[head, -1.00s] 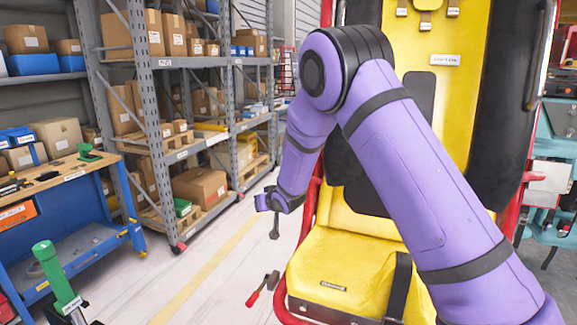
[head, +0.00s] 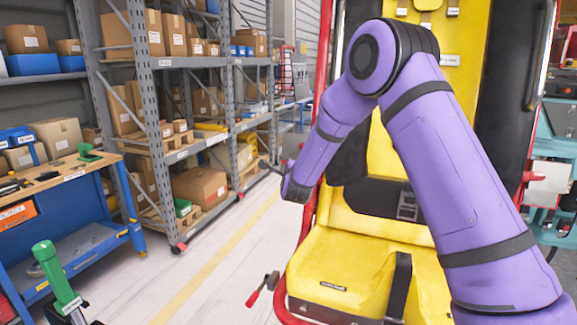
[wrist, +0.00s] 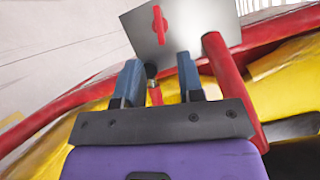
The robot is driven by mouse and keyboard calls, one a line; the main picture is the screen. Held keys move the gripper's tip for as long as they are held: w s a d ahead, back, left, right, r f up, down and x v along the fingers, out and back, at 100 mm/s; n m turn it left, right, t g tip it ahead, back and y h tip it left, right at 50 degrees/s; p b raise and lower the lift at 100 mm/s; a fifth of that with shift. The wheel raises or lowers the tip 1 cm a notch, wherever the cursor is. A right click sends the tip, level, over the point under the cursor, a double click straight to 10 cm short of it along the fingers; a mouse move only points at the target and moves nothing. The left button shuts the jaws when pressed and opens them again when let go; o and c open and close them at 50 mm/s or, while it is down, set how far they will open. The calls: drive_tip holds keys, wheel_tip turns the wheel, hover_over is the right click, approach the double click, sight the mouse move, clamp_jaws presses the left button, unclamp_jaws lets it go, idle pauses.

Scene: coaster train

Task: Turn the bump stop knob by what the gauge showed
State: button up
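In the wrist view a red knob (wrist: 160,25) stands on a grey metal plate (wrist: 200,22), beyond my fingertips. I cannot tell from any label whether it is the bump stop knob. My gripper (wrist: 160,72) is open, its two blue-grey fingers apart below the plate. A dark stub and a red part show between the fingers; I cannot tell whether they touch. In the head view the purple arm's wrist end (head: 298,188) is left of the yellow seat (head: 345,265), and the fingers are hardly visible. No gauge reading is legible.
A red-handled lever (head: 258,293) sticks out at the seat's lower left. A red tube frame (wrist: 232,85) runs close to my gripper. A blue workbench (head: 85,245) and a green-handled tool (head: 55,275) stand at left.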

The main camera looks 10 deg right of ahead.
drive_tip(key=x, duration=0.8)
clamp_jaws()
